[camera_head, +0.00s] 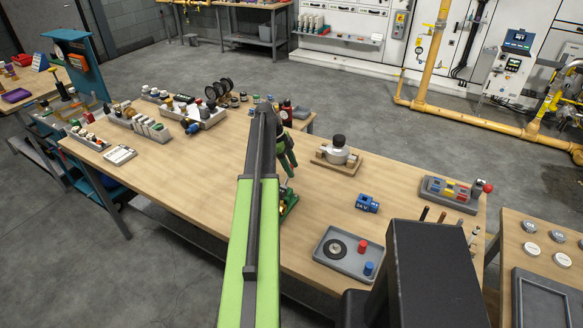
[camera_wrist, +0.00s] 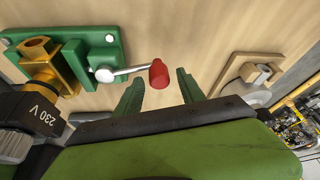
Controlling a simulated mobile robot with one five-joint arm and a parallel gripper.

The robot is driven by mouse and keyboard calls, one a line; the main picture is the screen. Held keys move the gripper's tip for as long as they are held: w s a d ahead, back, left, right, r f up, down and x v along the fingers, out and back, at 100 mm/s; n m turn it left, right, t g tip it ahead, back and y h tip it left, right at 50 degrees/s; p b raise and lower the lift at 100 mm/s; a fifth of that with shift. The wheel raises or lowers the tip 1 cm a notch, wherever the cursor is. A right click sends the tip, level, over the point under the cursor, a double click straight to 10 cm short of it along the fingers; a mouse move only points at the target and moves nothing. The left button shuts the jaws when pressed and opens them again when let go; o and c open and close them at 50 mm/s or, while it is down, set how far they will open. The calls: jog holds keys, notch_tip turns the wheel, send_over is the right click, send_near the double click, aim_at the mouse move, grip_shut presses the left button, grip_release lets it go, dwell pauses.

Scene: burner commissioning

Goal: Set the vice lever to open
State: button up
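The green vice (camera_wrist: 75,55) is at the upper left of the wrist view, with a brass valve body (camera_wrist: 38,52) at it and a black coil marked 230 V (camera_wrist: 30,112) below. Its metal lever ends in a red knob (camera_wrist: 158,74) and points right, away from the vice. My gripper (camera_wrist: 160,78) is open, with one green finger on each side of the knob and gaps on both sides. I cannot tell whether the fingertips reach the knob's depth. In the head view my gripper (camera_head: 287,158) is just above the vice (camera_head: 288,205), which my arm partly hides.
A wooden block with a round metal part (camera_head: 337,152) stands right of my gripper. A blue block (camera_head: 367,203) and a grey tray (camera_head: 335,262) lie nearer on the bench. Several bins and parts (camera_head: 200,112) stand at the far left. Bare wood lies left of my arm.

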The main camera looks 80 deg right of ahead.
jog(key=p+v, duration=1.6)
jog(key=v, duration=0.1)
jog(key=shift+w+r, duration=0.1)
jog(key=shift+c, duration=0.3)
